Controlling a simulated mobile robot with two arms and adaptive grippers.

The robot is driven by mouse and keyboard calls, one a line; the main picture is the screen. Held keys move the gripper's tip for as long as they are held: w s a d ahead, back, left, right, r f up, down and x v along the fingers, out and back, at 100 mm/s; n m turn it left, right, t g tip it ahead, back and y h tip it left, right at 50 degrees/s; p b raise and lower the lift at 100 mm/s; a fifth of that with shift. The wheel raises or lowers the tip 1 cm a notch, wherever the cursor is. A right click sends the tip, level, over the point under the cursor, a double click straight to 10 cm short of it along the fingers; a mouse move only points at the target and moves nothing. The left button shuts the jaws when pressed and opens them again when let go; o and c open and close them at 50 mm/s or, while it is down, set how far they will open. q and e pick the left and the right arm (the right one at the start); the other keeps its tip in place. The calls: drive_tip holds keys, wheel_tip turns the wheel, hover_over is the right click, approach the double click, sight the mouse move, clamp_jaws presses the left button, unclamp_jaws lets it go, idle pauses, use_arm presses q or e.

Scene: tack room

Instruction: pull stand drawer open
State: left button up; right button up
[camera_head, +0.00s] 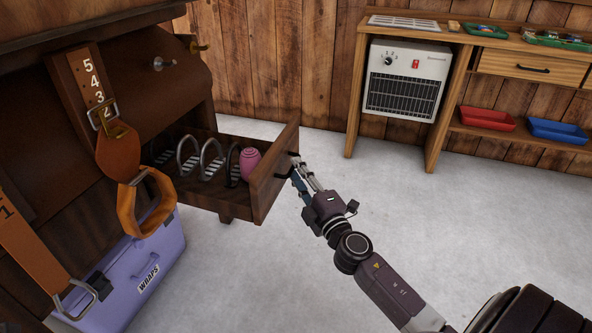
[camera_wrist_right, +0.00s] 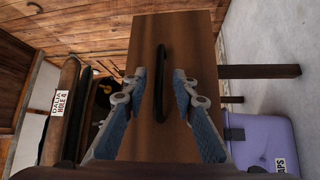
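The stand drawer (camera_head: 268,190) sticks well out of the dark wooden stand (camera_head: 225,208). My right gripper (camera_head: 299,172) is at the outer side of this panel, by the handle. In the right wrist view its fingers (camera_wrist_right: 160,76) are apart, one on each side of the handle, with visible gaps. My left gripper is not in view.
A lilac box (camera_head: 140,275) marked WRAPS stands below the stand. Leather straps (camera_head: 118,155) hang at its front. A white heater (camera_head: 405,82) sits under a wooden bench with red (camera_head: 487,119) and blue (camera_head: 557,131) trays. The grey floor between is clear.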

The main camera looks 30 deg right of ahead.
drive_tip(key=s+a+f, duration=0.1)
drive_tip(key=s, duration=0.9)
drive_tip(key=shift+s+a+f, duration=0.2)
drive_tip(key=shift+s, duration=0.2)
